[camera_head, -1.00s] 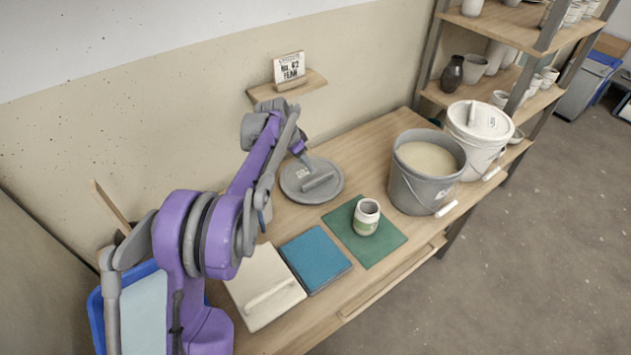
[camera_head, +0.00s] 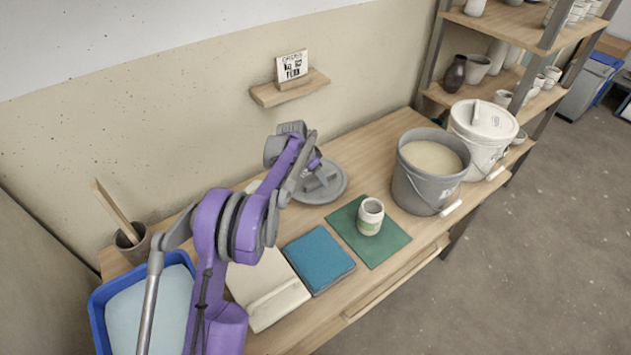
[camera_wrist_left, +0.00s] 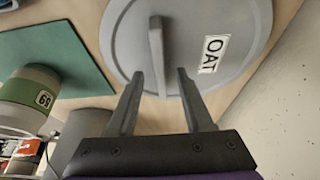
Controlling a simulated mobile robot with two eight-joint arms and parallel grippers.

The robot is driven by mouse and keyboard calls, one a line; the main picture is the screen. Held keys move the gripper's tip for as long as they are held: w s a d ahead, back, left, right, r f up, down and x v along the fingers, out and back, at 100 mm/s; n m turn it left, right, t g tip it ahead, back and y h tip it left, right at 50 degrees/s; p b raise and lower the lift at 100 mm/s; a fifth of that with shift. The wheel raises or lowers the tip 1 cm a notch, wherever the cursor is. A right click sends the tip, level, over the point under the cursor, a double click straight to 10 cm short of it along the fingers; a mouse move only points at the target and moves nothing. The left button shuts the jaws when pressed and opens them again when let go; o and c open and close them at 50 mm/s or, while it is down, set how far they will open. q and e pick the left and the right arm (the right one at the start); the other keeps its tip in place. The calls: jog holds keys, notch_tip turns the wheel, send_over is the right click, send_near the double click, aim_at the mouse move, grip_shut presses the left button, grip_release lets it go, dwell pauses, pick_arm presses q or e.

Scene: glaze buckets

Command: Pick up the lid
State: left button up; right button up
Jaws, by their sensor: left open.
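The grey round lid (camera_head: 338,192) lies flat on the wooden table, with my left arm partly covering it in the head view. In the left wrist view the lid (camera_wrist_left: 125,40) has a bar handle (camera_wrist_left: 156,50) and a white label reading OAT. My left gripper (camera_wrist_left: 160,76) is open and empty, its two fingers pointing at the lid, one on either side of the handle's line. The handle's near end shows between the fingertips; whether they touch the lid is unclear. In the head view my left gripper (camera_head: 318,178) is over the lid. My right gripper is not in view.
An open grey bucket (camera_head: 408,188) of cream glaze and a lidded white bucket (camera_head: 480,150) stand at right. A small jar (camera_head: 370,217) stands on a green mat (camera_head: 383,246). A blue tile (camera_head: 318,260) and blue tray (camera_head: 97,318) are nearer. A wall shelf (camera_head: 290,90) is above.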

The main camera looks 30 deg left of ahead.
pick_arm(q)
jog(key=shift+w+d+f, duration=0.1)
jog(key=shift+w+f, duration=0.15)
jog(key=shift+f, duration=0.45)
jog(key=shift+c, duration=0.3)
grip_shut()
jog(key=shift+r, duration=0.15)
